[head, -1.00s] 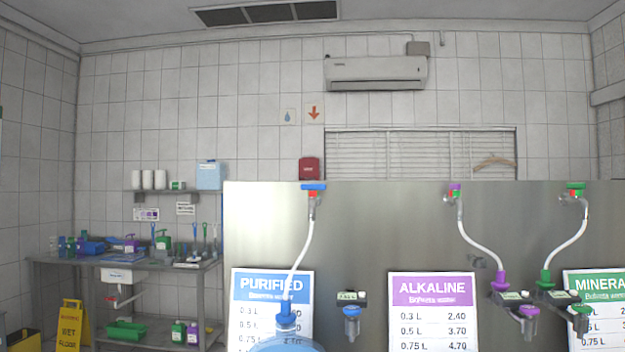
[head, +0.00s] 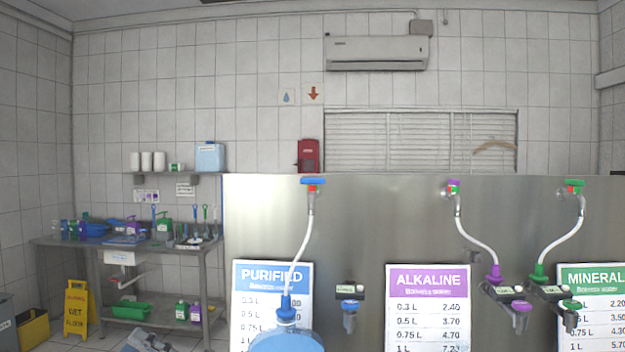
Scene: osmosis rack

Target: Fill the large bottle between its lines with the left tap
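The left tap (head: 313,183) has a blue handle and sits high on the steel panel above the PURIFIED sign. Its white hose (head: 302,243) runs down to a blue nozzle (head: 286,309). A large pale blue bottle (head: 286,342) shows only its rounded top at the bottom edge, in front of the sign. The nozzle meets the top of the bottle in the picture; I cannot tell whether it is inside the neck. The bottle's lines and water level are below the frame. I make out neither of my grippers.
A holder with a blue cap (head: 349,307) is on the panel right of the bottle. The alkaline tap (head: 453,187) and mineral tap (head: 575,187) are farther right. A steel table (head: 75,243) and a yellow wet-floor sign (head: 76,308) stand at left.

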